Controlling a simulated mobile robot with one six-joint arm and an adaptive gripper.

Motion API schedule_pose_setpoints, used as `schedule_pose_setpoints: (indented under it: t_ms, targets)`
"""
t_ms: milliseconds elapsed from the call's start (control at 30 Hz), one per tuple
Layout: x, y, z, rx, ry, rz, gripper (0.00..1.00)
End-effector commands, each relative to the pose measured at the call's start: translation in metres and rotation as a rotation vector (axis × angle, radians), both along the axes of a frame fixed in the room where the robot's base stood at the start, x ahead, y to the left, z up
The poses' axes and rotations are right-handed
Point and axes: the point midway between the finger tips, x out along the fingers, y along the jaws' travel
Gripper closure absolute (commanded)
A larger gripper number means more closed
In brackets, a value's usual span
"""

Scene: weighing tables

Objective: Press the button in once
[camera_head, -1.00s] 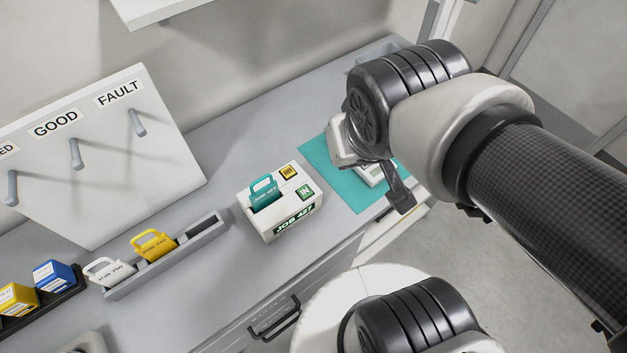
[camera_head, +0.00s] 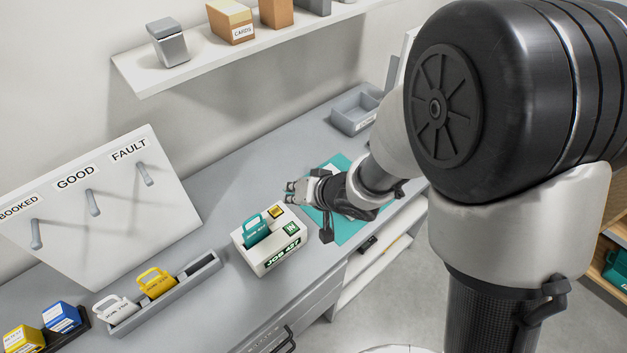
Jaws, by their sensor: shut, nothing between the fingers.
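A white box (camera_head: 271,257) labelled JOB 427 stands on the grey bench. A teal tag sits in its top slot (camera_head: 256,230). A small yellow square (camera_head: 276,212) with a dark mark is on top near the back, and looks like the button; a green IN label (camera_head: 290,229) is beside it. My gripper (camera_head: 291,187) is shut and empty, reaching in from the right. Its fingertips appear just behind and above the yellow square; I cannot tell whether they touch anything.
A teal mat (camera_head: 345,233) lies right of the box, partly hidden by my arm. A grey rack (camera_head: 207,268) with white and yellow tags stands left. A hook board (camera_head: 160,215) and a shelf (camera_head: 215,53) are behind. A grey tray (camera_head: 351,117) is at the back.

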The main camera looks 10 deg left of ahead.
Motion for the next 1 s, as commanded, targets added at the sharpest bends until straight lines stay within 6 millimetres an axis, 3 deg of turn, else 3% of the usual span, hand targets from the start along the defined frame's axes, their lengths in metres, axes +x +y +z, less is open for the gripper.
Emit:
schedule_pose_setpoints:
  t_ms: [133,567,1000]
  targets:
    - [-0.005,0.009,-0.004,0.024,0.020,0.016,1.00]
    - [-0.005,0.008,-0.007,0.023,0.019,0.015,1.00]
    - [-0.004,0.008,-0.050,0.021,0.016,0.015,1.00]
